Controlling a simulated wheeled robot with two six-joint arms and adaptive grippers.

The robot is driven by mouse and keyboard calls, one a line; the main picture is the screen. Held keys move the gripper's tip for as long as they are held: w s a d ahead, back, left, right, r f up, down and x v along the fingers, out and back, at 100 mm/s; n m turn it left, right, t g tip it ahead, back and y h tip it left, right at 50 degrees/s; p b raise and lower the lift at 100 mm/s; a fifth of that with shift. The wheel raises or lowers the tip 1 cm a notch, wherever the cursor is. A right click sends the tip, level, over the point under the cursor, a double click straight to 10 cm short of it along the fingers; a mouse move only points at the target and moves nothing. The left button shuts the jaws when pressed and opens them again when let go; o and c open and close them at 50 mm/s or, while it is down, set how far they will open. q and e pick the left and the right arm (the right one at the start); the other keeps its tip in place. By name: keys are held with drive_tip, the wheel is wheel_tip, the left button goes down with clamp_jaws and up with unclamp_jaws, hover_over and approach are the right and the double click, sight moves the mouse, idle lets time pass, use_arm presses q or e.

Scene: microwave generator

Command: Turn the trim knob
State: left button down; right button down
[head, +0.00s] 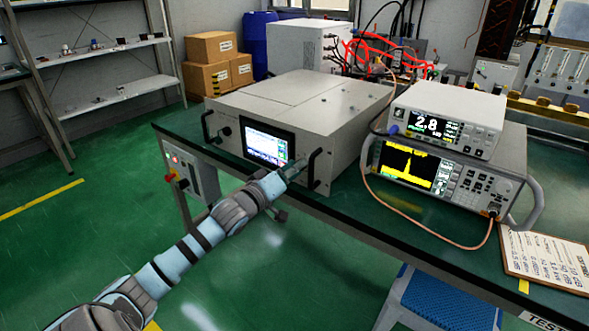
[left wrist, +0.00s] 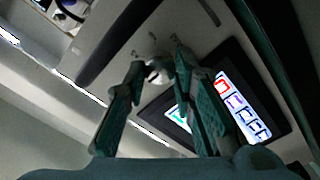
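The microwave generator (head: 300,115) is a grey box on the green bench, with a lit screen (head: 266,144) on its front panel. My left gripper (head: 292,172) is at the front panel, between the screen and the right-hand handle (head: 314,168). In the left wrist view a small pale, rounded knob (left wrist: 157,72) sits between the fingertips of my left gripper (left wrist: 160,66). The fingers are drawn in and the knob fills the gap between them. In the head view the gripper hides the knob. My right gripper is not in view.
Two stacked instruments (head: 440,120) with lit displays stand right of the generator, with an orange cable (head: 400,215) looping in front. A clipboard (head: 548,255) lies at the bench's right end. A blue stool (head: 440,300) stands below the bench edge.

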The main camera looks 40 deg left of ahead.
use_arm(q)
drive_tip(key=shift+m+p, duration=0.3)
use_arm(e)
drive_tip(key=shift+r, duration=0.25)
use_arm(q)
drive_tip(key=shift+d+m+p, duration=0.2)
drive_tip(key=shift+m+p, duration=0.1)
drive_tip(key=shift+m, duration=7.8)
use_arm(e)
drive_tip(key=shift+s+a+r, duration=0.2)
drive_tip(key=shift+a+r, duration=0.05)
use_arm(q)
drive_tip(key=c, duration=1.3)
unclamp_jaws()
drive_tip(key=shift+c, duration=0.2)
